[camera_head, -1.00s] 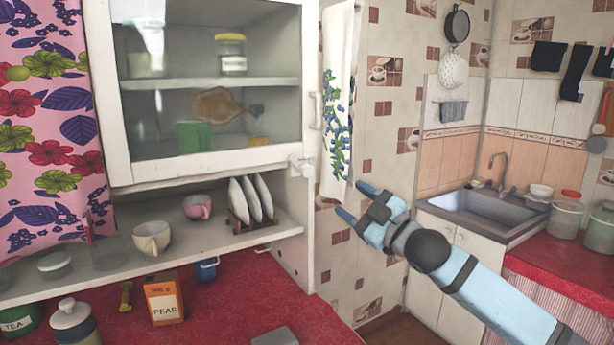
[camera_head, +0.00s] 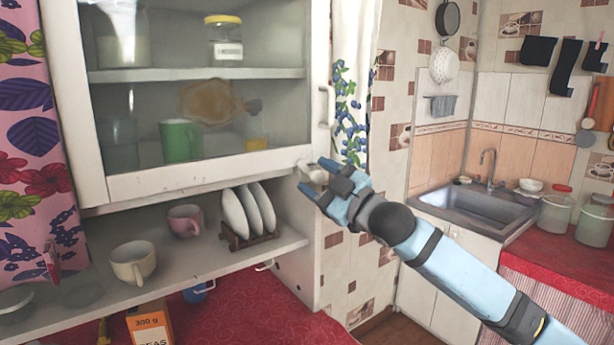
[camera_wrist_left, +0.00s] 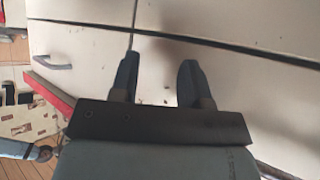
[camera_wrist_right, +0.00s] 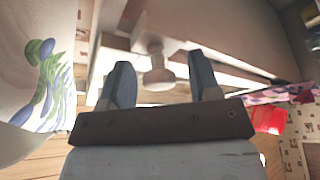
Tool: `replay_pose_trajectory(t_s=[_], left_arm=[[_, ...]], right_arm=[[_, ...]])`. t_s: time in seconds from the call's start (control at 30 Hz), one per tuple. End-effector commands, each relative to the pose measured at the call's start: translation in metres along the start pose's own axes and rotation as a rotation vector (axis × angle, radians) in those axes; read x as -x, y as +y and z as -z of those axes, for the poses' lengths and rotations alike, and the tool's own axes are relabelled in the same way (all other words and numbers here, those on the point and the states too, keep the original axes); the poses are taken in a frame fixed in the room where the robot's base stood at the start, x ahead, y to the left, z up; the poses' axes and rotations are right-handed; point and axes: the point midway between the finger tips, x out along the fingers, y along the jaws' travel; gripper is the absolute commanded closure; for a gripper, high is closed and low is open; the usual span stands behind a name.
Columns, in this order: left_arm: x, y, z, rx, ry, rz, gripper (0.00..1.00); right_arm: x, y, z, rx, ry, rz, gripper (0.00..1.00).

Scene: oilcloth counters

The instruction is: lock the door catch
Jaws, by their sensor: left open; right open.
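The door catch (camera_wrist_right: 158,70) is a pale knob at the lower right corner of the glass cabinet door (camera_head: 200,180). In the head view the catch (camera_head: 313,173) is partly hidden by my right fingers. My right gripper (camera_head: 314,178) is open at the catch. In the right wrist view the catch lies between and beyond the spread fingertips of that gripper (camera_wrist_right: 160,82); I cannot tell whether they touch it. The cabinet door looks closed. My left gripper (camera_wrist_left: 157,72) is open and empty, facing pale cupboard fronts (camera_wrist_left: 85,55); it is outside the head view.
A door handle (camera_head: 326,106) is just above the catch. A patterned towel (camera_head: 352,110) hangs to the right. Plates in a rack (camera_head: 249,212) and cups (camera_head: 133,262) stand on the open shelf below.

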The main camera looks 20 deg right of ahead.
Motion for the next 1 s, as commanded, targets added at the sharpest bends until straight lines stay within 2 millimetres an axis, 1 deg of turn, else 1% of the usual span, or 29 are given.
replay_pose_trajectory(t_s=[0.33,0.37,0.4,0.47,0.5,0.53,0.57,0.8,1.0], left_arm=[[0.0005,0.002,-0.0008,0.001,-0.001,-0.003,0.57],[0.0006,0.0021,-0.0009,0.002,-0.002,-0.003,0.57],[0.0006,0.0022,-0.001,0.002,-0.002,-0.003,0.57],[0.0006,0.0022,-0.0009,0.002,-0.002,-0.003,0.57],[0.0006,0.0022,-0.0009,0.002,-0.001,-0.003,0.57],[0.0006,0.0022,-0.0009,0.002,-0.001,-0.003,0.57],[0.0006,0.0022,-0.0009,0.002,-0.001,-0.003,0.57],[0.0007,0.002,-0.0006,0.002,-0.001,-0.003,0.57],[0.0011,0.0015,0.0003,0.001,0.0,-0.002,0.57]], right_arm=[[-0.0002,0.0004,0.0011,0.0,0.0,0.0,0.43],[-0.0002,0.0004,0.0011,0.0,0.0,0.0,0.5],[-0.0002,0.0004,0.001,0.0,0.0,0.0,0.59],[-0.0002,0.0003,0.001,0.0,0.0,0.0,0.73],[-0.0002,0.0004,0.001,0.0,0.0,0.0,0.82],[-0.0002,0.0004,0.001,0.0,0.0,0.0,0.89],[-0.0002,0.0004,0.001,0.0,0.0,0.0,0.92],[-0.0004,0.0001,0.0011,-0.017,0.001,-0.007,0.92],[-0.0007,-0.0002,0.0013,-0.094,0.002,-0.038,0.92]])
